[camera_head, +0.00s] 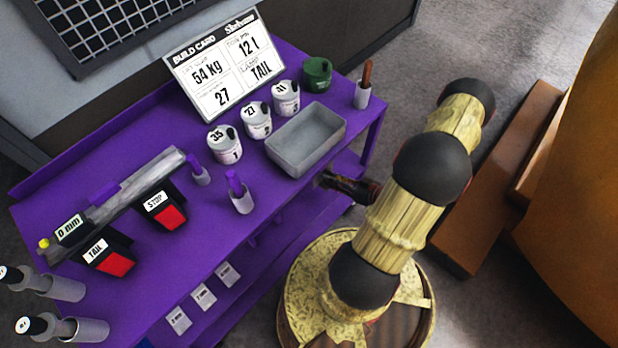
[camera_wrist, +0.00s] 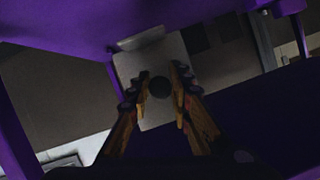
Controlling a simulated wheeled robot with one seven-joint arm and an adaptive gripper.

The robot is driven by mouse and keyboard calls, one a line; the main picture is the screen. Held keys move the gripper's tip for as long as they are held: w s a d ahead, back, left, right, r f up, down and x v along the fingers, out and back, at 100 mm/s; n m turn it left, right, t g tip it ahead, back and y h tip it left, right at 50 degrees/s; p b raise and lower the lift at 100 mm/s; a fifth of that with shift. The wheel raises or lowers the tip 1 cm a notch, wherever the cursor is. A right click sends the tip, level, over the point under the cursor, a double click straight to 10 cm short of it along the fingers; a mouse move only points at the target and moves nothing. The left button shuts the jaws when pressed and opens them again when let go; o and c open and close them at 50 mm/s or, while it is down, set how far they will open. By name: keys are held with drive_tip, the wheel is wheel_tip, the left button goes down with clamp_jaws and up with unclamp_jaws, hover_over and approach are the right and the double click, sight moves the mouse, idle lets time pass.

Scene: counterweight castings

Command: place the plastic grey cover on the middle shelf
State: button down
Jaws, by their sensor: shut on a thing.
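In the wrist view, a pale grey plate, the cover (camera_wrist: 148,58), has a dark round knob (camera_wrist: 159,87) at its middle. My gripper (camera_wrist: 158,90) has its two fingers closed on either side of the knob. In the head view, my gripper reaches in at the right end of the purple bench, below the top's edge. Its fingertips and the cover are hidden there. A purple lower shelf (camera_head: 290,222) shows under the bench top. Dark purple surfaces (camera_wrist: 245,130) surround the cover in the wrist view. I cannot tell whether the cover touches a shelf.
The bench top (camera_head: 185,240) overhangs the shelf. It carries a grey open tray (camera_head: 305,138), several labelled pots (camera_head: 224,144), a green pot (camera_head: 317,74), a build card (camera_head: 222,66) and a metal bar (camera_head: 140,187). Purple legs (camera_head: 374,136) stand close to the arm.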

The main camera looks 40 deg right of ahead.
drive_tip(key=w+f+b, duration=0.1)
drive_tip(key=w+f, duration=0.2)
drive_tip(key=w+f+b, duration=0.2)
drive_tip(key=w+f, duration=0.1)
drive_tip(key=f, duration=0.1)
drive_tip(key=w+f+b, duration=0.2)
drive_tip(key=w+f, duration=0.2)
drive_tip(key=shift+f, duration=0.25)
drive_tip(key=shift+r, duration=0.1)
drive_tip(key=c, duration=2.1)
unclamp_jaws()
drive_tip(key=shift+b, duration=0.3)
drive_tip(key=o, duration=0.4)
drive_tip(key=shift+o, duration=0.4)
